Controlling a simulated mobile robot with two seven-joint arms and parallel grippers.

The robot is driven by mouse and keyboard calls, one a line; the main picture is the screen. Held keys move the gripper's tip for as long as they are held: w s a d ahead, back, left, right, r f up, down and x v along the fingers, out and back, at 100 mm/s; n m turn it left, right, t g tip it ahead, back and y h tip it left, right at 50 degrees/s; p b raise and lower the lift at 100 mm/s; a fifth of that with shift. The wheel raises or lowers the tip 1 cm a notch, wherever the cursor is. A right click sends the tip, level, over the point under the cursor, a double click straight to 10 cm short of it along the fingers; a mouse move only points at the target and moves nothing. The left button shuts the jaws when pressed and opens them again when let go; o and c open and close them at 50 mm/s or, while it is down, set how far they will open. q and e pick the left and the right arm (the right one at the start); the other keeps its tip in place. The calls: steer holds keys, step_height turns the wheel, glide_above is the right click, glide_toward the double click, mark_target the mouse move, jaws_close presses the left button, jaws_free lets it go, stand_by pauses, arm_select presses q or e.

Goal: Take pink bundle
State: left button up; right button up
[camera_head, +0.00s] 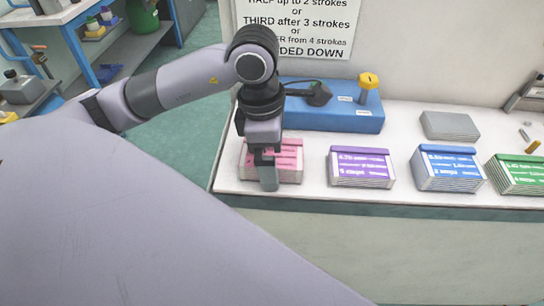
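The pink bundle (289,160), a stack with a pink label and white layered sides, sits at the left end of the white counter. My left gripper (268,171) is directly over it, pointing down. One finger stands in front of the bundle's near side and covers part of its label. The other finger is mostly hidden, so I cannot tell whether the fingers press on the bundle. The bundle appears to rest on the counter. My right gripper is not in view.
A purple bundle (361,167), a blue bundle (447,168) and a green bundle (517,174) stand in a row to the right. Behind are a blue box (330,115) with a yellow-topped post (368,84) and a grey block (450,126). The counter's front edge is close to the bundles.

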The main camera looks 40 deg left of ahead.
arm_select(q)
steer(key=c, duration=1.1)
steer(key=shift+r, duration=0.1)
